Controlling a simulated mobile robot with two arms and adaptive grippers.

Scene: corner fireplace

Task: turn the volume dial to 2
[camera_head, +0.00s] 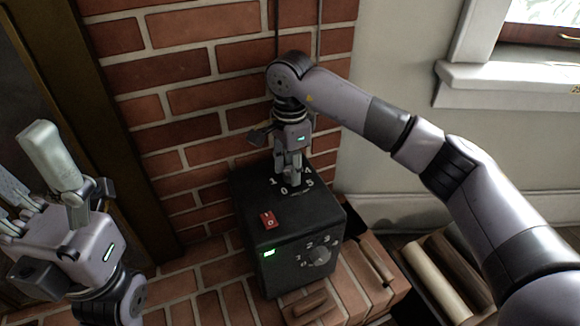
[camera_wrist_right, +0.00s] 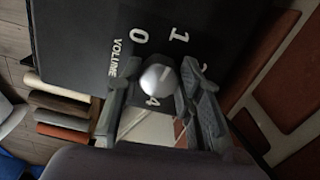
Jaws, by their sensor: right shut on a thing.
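A black box (camera_head: 252,215) stands against the brick wall. A silver volume dial (camera_wrist_right: 157,79) is on its top face, beside the white word VOLUME and the numbers 0, 1 and 4 in the right wrist view. My right gripper (camera_head: 290,180) points down from above and is shut on the volume dial, with a finger on each side of it. The fingers hide part of the number ring, and I cannot tell which number the dial points at. My left gripper (camera_head: 42,195) is open at the far left, away from the box, with its fingers spread.
Firewood logs (camera_head: 437,283) lie at the right. A window sill (camera_head: 508,84) is at the upper right.

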